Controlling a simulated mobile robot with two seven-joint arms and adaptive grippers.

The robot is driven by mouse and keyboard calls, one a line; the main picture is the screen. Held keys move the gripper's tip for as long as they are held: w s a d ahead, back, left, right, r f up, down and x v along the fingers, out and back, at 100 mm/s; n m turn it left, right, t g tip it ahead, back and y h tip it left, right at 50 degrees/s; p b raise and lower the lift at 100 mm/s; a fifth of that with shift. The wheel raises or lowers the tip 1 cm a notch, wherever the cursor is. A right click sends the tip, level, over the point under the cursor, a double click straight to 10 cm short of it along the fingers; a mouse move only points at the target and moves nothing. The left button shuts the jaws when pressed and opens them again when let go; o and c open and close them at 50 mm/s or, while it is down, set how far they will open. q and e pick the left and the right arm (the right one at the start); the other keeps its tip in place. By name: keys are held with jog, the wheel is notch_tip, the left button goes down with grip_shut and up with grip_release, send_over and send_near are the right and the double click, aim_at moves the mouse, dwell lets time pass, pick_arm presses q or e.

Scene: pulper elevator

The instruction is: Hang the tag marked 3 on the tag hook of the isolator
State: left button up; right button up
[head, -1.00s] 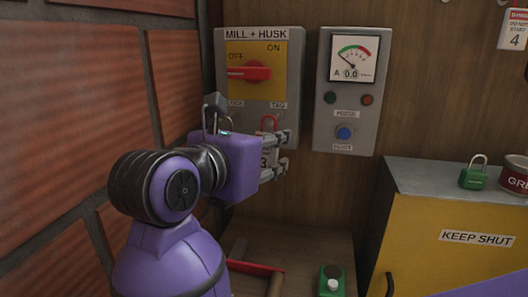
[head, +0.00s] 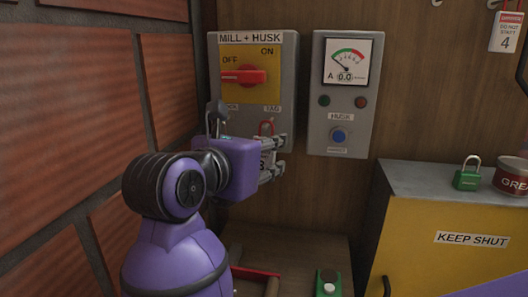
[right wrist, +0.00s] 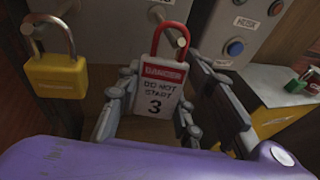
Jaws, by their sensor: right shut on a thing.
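The tag marked 3 (right wrist: 160,90) is a red and white danger tag with a red loop (right wrist: 170,35). My right gripper (head: 272,160) is shut on it, with fingers either side of the tag in the right wrist view (right wrist: 150,108). The isolator (head: 285,75) is the grey MILL + HUSK box, its red handle (head: 243,76) pointing to OFF. The loop is in front of the box's lower right, by the TAG label. A metal peg end (right wrist: 181,42) shows inside the loop; I cannot tell whether the loop hangs on it. My left gripper is out of view.
A yellow padlock (right wrist: 57,75) hangs left of the tag. A meter panel (head: 320,125) is right of the isolator, and a brick wall (head: 85,100) is close on the left. A green padlock (head: 467,180) stands on the yellow cabinet (head: 430,265).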

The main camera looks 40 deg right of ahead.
jog(key=o, duration=1.1)
